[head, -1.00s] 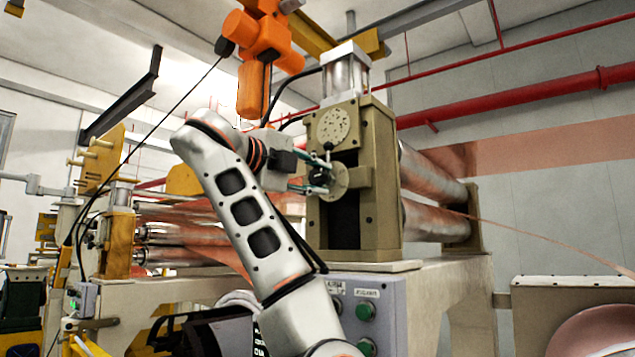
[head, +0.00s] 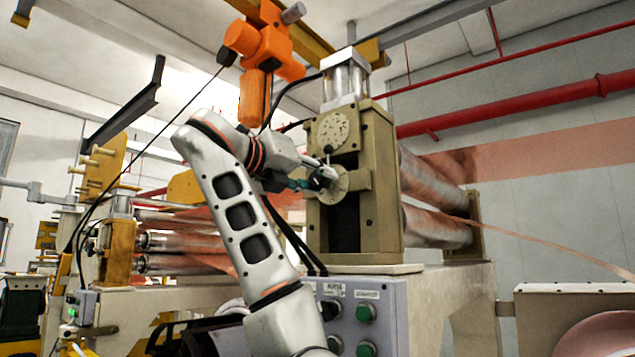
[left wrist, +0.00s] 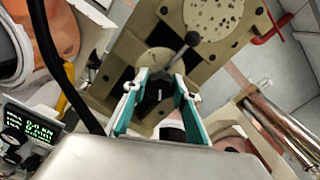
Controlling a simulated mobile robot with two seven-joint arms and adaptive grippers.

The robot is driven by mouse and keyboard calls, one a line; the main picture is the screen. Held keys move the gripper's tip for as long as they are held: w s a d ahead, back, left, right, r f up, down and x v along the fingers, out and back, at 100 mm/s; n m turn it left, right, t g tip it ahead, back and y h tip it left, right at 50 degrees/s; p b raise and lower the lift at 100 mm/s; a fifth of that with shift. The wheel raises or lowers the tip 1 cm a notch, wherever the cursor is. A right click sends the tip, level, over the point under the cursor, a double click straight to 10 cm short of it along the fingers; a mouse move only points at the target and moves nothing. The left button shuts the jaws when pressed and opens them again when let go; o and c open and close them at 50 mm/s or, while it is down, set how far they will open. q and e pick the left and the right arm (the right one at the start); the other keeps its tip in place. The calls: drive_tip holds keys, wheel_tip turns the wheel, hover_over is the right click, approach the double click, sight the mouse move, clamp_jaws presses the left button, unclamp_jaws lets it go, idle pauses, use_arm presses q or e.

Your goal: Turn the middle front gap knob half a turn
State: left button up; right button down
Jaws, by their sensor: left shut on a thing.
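In the left wrist view, the teal fingers of this gripper (left wrist: 160,82) are shut on the knob, one on each side. The fingers hide much of the knob in the head view. A thin lever with a dark ball end (left wrist: 192,39) rises beside the dial. My right gripper is not in view.
A perforated round disc (head: 332,131) sits above the dial. A grey button box (head: 362,312) with green buttons stands below the stand. An orange hanging unit (head: 262,55) is above my arm.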

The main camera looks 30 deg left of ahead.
use_arm(q)
drive_tip(key=m, duration=0.4)
drive_tip(key=shift+f, duration=0.1)
drive_tip(key=shift+m, duration=1.7)
drive_tip(key=o, duration=1.1)
